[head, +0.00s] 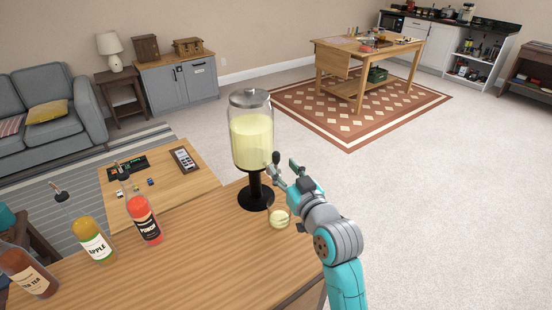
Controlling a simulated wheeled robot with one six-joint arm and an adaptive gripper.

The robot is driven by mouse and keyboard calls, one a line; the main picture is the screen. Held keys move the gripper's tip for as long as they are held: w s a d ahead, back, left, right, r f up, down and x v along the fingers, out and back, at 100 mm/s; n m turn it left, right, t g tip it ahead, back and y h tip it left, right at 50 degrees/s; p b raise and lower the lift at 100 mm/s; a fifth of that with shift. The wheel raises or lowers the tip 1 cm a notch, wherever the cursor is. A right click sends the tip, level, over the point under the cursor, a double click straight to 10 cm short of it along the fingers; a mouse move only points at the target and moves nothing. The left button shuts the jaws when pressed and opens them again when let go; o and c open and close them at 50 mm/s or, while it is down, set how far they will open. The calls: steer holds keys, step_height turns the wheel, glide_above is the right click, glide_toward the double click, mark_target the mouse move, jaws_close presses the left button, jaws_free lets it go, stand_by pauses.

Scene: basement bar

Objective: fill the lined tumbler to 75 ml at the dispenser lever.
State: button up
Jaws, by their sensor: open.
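The drink dispenser (251,140) is a clear jar of pale yellow liquid with a grey lid, on a black stand on the wooden counter. The tumbler (279,218) stands upright on the counter, just right of the stand's foot. Pale yellow liquid shows in it; its lines and exact level are too small to read. My gripper (281,167) is open, above the tumbler and at the right side of the jar. A dark knob, apparently the dispenser lever (275,157), shows between or behind the fingers; I cannot tell if they touch it. The spout is hard to make out.
Bottles stand left on the counter (190,265): a red one (144,220), a yellow-green one (95,241) and a brown one (27,272). A lower table (180,184) lies behind. Open carpet lies to the right.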

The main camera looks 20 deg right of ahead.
mark_target(278, 161)
steer(key=shift+w+a, duration=0.15)
steer(key=shift+w, duration=1.15)
steer(key=shift+w+a, duration=0.15)
steer(key=shift+w, duration=1.15)
jaws_close()
